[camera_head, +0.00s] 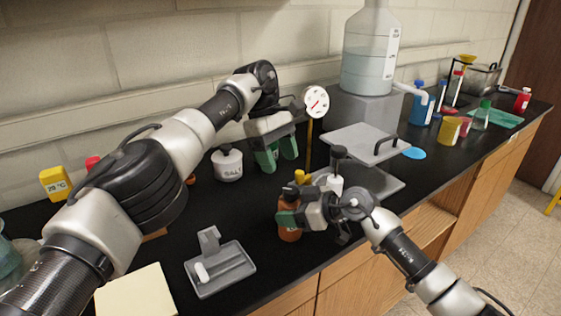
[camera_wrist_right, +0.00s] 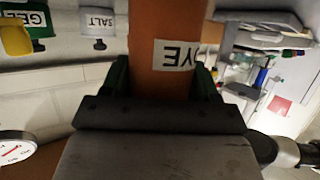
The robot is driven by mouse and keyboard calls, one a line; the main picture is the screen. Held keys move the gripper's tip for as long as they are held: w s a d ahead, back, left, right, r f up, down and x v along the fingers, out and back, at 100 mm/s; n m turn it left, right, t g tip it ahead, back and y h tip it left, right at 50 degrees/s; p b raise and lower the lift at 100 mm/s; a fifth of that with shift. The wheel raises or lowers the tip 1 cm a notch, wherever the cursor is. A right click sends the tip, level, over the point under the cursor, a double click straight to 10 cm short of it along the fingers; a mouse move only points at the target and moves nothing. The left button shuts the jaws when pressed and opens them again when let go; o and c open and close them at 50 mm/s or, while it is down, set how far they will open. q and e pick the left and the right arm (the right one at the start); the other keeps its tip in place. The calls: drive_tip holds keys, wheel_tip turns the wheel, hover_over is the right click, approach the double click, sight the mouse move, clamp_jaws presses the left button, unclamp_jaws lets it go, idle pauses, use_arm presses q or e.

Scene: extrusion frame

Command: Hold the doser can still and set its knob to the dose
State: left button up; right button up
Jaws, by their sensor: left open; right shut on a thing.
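My left gripper (camera_head: 277,158) is open and empty, fingers pointing down, behind and above the can. A white round dial (camera_head: 316,101) with a red pointer stands on a yellow post behind. The knob's setting is too small to read.
A white salt pot (camera_head: 227,165) stands left of my left gripper. A grey tray (camera_head: 221,270) with a white piece lies at the front left. A grey press-like stand (camera_head: 372,145) is right of the can. A large clear bottle (camera_head: 369,60) stands behind.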

drive_tip(key=o, duration=1.1)
